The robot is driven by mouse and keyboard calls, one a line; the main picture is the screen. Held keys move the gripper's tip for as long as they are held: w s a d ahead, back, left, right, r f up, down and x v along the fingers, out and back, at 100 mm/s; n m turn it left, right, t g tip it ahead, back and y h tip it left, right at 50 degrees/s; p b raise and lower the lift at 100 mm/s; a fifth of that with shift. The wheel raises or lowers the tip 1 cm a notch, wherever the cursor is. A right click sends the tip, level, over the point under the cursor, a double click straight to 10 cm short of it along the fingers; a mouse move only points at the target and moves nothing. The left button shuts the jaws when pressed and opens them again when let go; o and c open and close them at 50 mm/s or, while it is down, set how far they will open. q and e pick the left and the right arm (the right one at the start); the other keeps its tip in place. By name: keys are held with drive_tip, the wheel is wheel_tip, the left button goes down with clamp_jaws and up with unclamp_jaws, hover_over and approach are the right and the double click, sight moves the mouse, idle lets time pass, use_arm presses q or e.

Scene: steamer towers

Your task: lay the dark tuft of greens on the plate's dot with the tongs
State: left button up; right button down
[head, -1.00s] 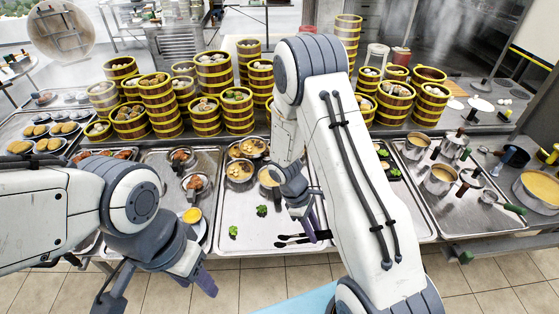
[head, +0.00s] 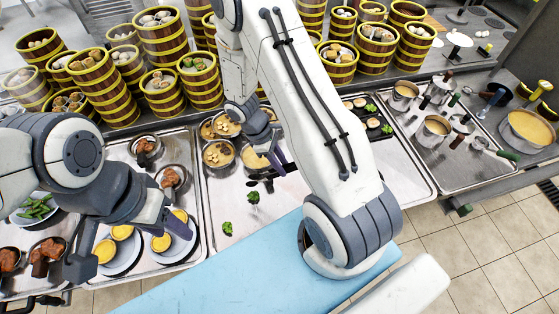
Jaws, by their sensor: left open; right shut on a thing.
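A dark green tuft (head: 253,197) lies on the bare metal tray in the middle. A brighter green tuft (head: 227,228) lies nearer the front. My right gripper (head: 276,160) is above the tray, shut on the dark tongs (head: 266,182), just beyond the dark tuft. The tongs appear apart from the tuft, though my arm hides part of them. My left gripper (head: 122,238) is open and empty over the left tray. White plates (head: 184,250) with yellow cups are below and beside it. I cannot make out a dot on any plate.
Pans with pale food (head: 218,153) stand at the back of the middle tray. Small meat pans (head: 170,178) are on the left tray. Steamer towers (head: 164,38) line the back. Pots (head: 433,130) stand at right. A light blue surface (head: 245,275) is in front.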

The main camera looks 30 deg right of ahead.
wheel_tip(320, 180, down, 4)
drive_tip(key=b, duration=0.3)
drive_tip(key=shift+s, duration=0.1)
drive_tip(key=c, duration=1.2)
unclamp_jaws()
drive_tip(key=shift+f, duration=0.15)
drive_tip(key=shift+o, duration=0.2)
drive_tip(key=shift+o, duration=0.9)
drive_tip(key=shift+b, duration=0.3)
wheel_tip(320, 180, down, 5)
drive_tip(key=b, duration=0.3)
drive_tip(key=shift+b, duration=0.3)
